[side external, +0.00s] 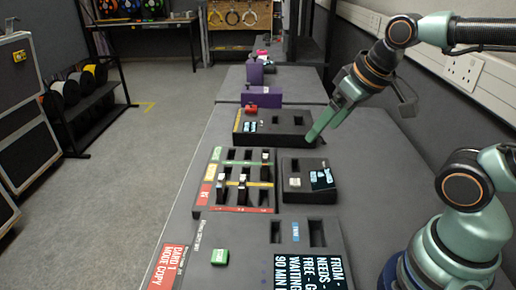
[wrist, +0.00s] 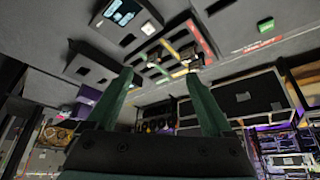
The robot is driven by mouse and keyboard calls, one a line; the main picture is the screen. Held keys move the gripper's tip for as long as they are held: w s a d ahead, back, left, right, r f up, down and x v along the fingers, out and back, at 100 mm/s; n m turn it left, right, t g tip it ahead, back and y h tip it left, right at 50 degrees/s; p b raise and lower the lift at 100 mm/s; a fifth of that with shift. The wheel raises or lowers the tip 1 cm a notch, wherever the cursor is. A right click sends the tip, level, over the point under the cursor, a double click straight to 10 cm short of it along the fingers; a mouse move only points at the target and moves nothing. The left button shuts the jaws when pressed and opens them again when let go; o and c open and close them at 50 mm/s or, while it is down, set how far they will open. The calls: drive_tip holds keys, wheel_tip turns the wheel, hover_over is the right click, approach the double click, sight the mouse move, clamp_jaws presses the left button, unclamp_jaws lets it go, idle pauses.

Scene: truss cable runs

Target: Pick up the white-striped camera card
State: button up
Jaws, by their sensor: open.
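Several small dark cards with pale tops stand in the slotted tray (side external: 205,196) with green, yellow and red strips in the side view. One pale-topped card (side external: 243,180) stands near its middle; the views are too small to tell which card has a white stripe. My gripper (side external: 318,130) is open and empty, above the bench behind and to the right of that tray. In the wrist view my gripper's (wrist: 157,76) two green fingers are wide apart, with the slotted tray (wrist: 205,46) beyond them near the top centre.
A black box with a small screen (side external: 322,179) sits right of the tray. A dark tray (side external: 285,127) lies behind, near my fingertips. In front, a panel holds a green block (side external: 219,257) and a text display (side external: 308,271). Purple blocks (side external: 262,100) stand farther back.

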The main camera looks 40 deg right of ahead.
drive_tip(key=shift+c, duration=1.4)
drive_tip(key=n+g, duration=0.5)
drive_tip(key=n, duration=2.1)
hover_over(242, 178)
drive_tip(key=f, duration=0.8)
drive_tip(key=shift+s+a+f, duration=0.1)
drive_tip(key=shift+a+f, duration=0.15)
drive_tip(key=shift+a+f+n+g, duration=0.1)
drive_tip(key=shift+f+n+g, duration=0.2)
drive_tip(key=shift+f+n, duration=0.3)
wheel_tip(242, 178, down, 6)
drive_tip(key=shift+f, duration=0.15)
drive_tip(key=shift+d+f, duration=0.15)
drive_tip(key=shift+f, duration=1.15)
drive_tip(key=shift+d+f, duration=0.15)
drive_tip(key=shift+f, duration=1.1)
